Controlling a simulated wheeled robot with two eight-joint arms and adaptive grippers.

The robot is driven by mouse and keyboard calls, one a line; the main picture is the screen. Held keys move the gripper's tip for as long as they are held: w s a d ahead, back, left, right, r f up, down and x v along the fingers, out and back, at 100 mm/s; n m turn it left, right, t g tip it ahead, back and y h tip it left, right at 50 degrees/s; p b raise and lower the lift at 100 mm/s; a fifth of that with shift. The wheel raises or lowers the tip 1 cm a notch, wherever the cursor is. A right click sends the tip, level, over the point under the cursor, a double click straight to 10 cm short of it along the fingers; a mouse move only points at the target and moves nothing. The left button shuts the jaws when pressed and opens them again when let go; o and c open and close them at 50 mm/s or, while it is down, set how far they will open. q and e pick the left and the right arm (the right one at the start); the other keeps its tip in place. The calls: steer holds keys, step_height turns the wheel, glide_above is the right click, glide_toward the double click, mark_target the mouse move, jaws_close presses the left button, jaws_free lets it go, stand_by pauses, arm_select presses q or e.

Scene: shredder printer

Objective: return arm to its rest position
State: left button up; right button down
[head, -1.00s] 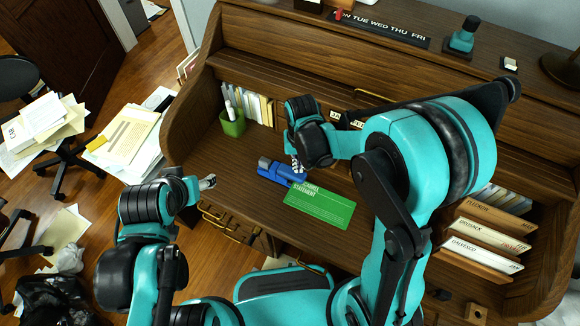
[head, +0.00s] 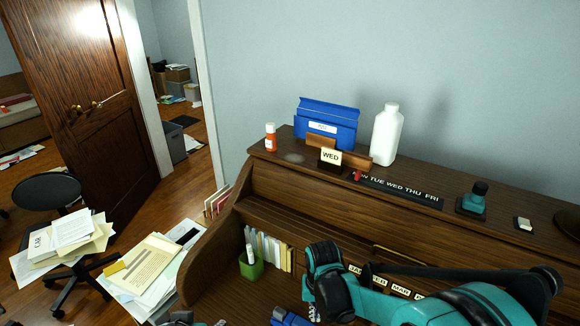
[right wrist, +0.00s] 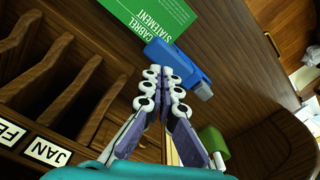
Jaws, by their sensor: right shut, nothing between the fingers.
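My right gripper (right wrist: 164,75) is shut and empty in the right wrist view, its fingertips together beside a blue object with a grey end (right wrist: 180,68). In the head view my right gripper (head: 312,312) hangs low over the desk at the bottom edge, its fingertips mostly cut off. The blue object (head: 290,318) is partly visible there, on the desktop. A green card reading "CABREL STATEMENT" (right wrist: 150,18) lies against the blue object in the right wrist view. Only a sliver of my left gripper (head: 220,323) shows at the bottom edge; its jaws cannot be made out.
The wooden desk has a row of month-labelled slots (right wrist: 48,152) and a green pen cup (head: 250,268). On its top shelf stand an orange bottle (head: 270,137), a blue box (head: 327,125), a white bottle (head: 386,135) and a teal stamp (head: 472,198). Papers lie left.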

steer(key=s+d+r+t+b, duration=0.2)
steer(key=s+d+r+t, duration=0.5)
steer(key=r, duration=0.5)
steer(key=s+d, duration=0.1)
steer(key=s, duration=0.1)
steer(key=shift+s+d+n, duration=0.35)
steer(key=shift+s+n, duration=0.05)
